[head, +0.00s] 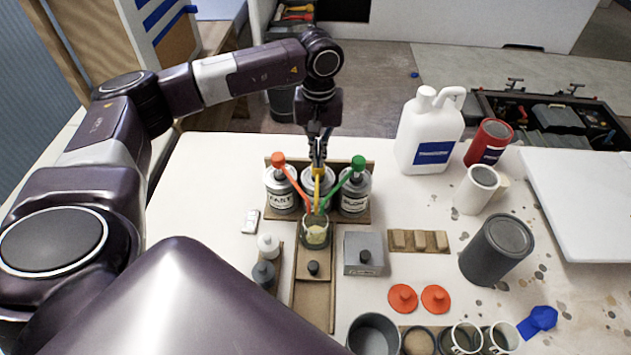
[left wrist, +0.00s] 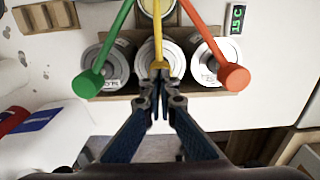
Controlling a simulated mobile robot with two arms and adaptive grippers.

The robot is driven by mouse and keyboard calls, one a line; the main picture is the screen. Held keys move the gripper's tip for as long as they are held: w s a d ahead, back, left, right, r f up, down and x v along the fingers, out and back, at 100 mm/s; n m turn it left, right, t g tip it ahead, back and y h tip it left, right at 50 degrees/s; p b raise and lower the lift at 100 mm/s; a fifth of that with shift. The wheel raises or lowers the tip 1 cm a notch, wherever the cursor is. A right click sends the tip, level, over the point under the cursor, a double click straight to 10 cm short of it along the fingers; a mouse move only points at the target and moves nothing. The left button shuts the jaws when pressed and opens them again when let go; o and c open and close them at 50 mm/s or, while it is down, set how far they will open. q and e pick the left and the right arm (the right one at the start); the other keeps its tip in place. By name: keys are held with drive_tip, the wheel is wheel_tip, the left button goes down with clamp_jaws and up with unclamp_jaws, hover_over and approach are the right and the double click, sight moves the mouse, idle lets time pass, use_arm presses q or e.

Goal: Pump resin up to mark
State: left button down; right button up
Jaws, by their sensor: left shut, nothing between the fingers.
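Three pump cans stand in a brown rack: one with an orange pump (head: 278,159), one with a yellow pump (head: 318,185) in the middle, and one with a green pump (head: 359,161). Their spouts converge over a clear cup (head: 316,240) holding pale yellow liquid; any mark on it is too small to make out. My left gripper (head: 318,160) points down, shut and empty, at the yellow pump's head. My right gripper is out of view.
A white jug (head: 428,135), a red can (head: 489,142) and a dark grey cylinder (head: 496,249) stand to the right. A grey block with a knob (head: 363,254) sits right of the cup. Orange lids (head: 403,298) lie nearer.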

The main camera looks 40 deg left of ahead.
use_arm(q)
drive_tip(key=shift+r+p, duration=1.15)
drive_tip(key=shift+r, duration=1.05)
drive_tip(key=shift+f, duration=0.25)
drive_tip(key=shift+s+f+b, duration=0.1)
drive_tip(key=shift+f+b, duration=1.8)
drive_tip(key=shift+f, duration=0.2)
drive_tip(key=shift+r, duration=0.15)
drive_tip(key=shift+r+p, duration=1.3)
drive_tip(key=shift+r, duration=0.85)
drive_tip(key=shift+f, duration=0.1)
